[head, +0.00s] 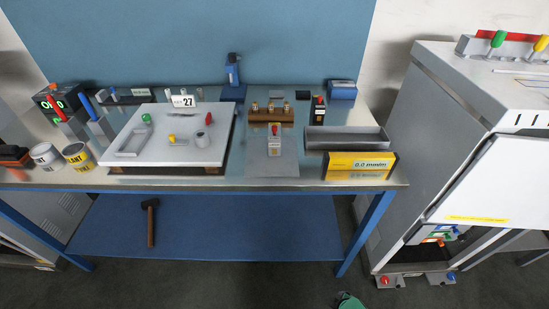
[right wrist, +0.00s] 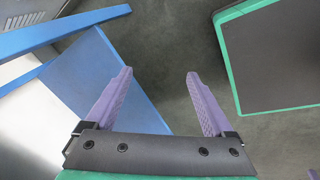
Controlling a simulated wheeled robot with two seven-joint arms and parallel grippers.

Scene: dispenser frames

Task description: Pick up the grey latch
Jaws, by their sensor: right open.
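On the white board (head: 170,153) on the bench, small grey parts lie near a green knob and a yellow knob. My right gripper (right wrist: 160,74) is open and empty, with purple fingers, over the floor in the right wrist view, away from the bench top. My left gripper is in neither view.
Paint cans (head: 77,156) stand at the bench's left. A grey tray (head: 346,146) and a yellow gauge box (head: 358,166) sit at its right. A hammer (head: 151,222) lies on the blue lower shelf (head: 210,235). A grey cabinet (head: 432,125) stands right.

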